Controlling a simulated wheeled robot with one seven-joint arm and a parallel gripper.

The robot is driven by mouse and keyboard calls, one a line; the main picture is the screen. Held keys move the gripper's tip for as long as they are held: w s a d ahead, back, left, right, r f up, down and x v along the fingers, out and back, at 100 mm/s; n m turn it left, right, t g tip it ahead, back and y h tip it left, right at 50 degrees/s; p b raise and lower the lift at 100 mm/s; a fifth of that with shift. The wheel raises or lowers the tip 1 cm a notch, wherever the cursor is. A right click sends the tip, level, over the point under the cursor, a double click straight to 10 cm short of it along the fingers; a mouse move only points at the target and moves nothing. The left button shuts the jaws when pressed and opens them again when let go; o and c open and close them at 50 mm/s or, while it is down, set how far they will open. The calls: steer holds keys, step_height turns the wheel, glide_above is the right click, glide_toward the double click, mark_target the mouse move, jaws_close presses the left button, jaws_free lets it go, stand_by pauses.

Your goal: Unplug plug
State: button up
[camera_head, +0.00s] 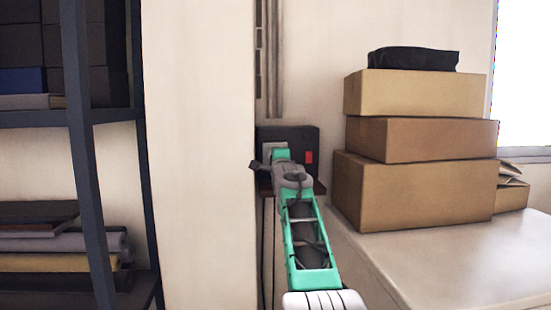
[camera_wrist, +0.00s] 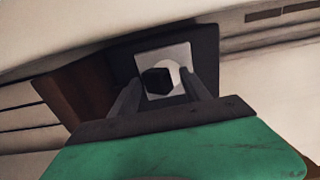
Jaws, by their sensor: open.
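A black plug (camera_wrist: 157,80) sits at a white square socket plate (camera_wrist: 180,53) with a pale round face, in the wrist view. The plate is fixed on a dark panel (camera_wrist: 122,58). My gripper (camera_wrist: 163,82) is open, with one finger on each side of the plug. I cannot tell whether the fingers touch it. In the head view my gripper (camera_head: 272,158) is at the dark panel (camera_head: 298,134) on the wall, which has a red switch (camera_head: 309,157). My arm hides the plug there.
A pale pillar (camera_head: 200,150) stands close to the left of the panel. Stacked cardboard boxes (camera_head: 412,190) stand on a white-topped surface (camera_head: 450,260) at the right. A dark shelf rack (camera_head: 88,160) is at the far left. Vertical conduits (camera_head: 269,60) run above the panel.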

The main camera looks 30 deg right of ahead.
steer(key=shift+r, duration=0.25)
steer(key=c, duration=1.2)
steer(key=shift+s+r, duration=0.1)
steer(key=shift+r, duration=0.1)
jaws_close()
steer(key=o, duration=1)
jaws_free()
steer(key=o, duration=0.4)
steer(key=shift+f, duration=0.1)
steer(key=shift+o, duration=0.6)
steer(key=shift+f, duration=0.2)
steer(key=shift+f, duration=0.1)
